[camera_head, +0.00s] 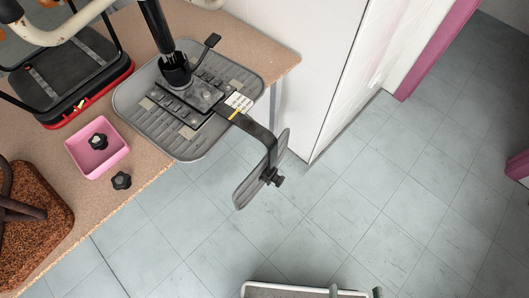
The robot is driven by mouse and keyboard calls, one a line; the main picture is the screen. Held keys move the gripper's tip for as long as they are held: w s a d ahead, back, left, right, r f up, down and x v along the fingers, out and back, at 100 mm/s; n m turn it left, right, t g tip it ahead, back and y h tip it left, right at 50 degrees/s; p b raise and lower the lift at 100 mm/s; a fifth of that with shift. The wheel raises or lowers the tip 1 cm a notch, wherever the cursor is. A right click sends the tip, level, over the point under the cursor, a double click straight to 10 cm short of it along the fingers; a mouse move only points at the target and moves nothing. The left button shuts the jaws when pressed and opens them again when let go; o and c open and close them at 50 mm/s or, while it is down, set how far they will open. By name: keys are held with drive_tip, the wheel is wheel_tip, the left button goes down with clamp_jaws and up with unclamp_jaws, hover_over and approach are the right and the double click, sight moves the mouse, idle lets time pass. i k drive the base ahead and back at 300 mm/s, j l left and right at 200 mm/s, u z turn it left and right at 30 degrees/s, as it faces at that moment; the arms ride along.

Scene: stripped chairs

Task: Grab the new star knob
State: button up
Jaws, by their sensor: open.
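A black star knob (98,141) lies in a small pink tray (72,153) on the workbench. A second black star knob (121,180) lies loose on the bench, just beside the tray near the bench's front edge. A third dark knob (273,178) sits on the bent bracket of the chair mechanism. No mark shows which knob is new.
The chair seat plate (135,115) with its mechanism overhangs the bench (250,45). Its back panel (250,185) juts past the edge. A red-rimmed black seat (105,97) and brown seat (35,220) flank the pink tray.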

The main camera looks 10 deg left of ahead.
sight(121, 180)
drive_tip(key=u, duration=1.5)
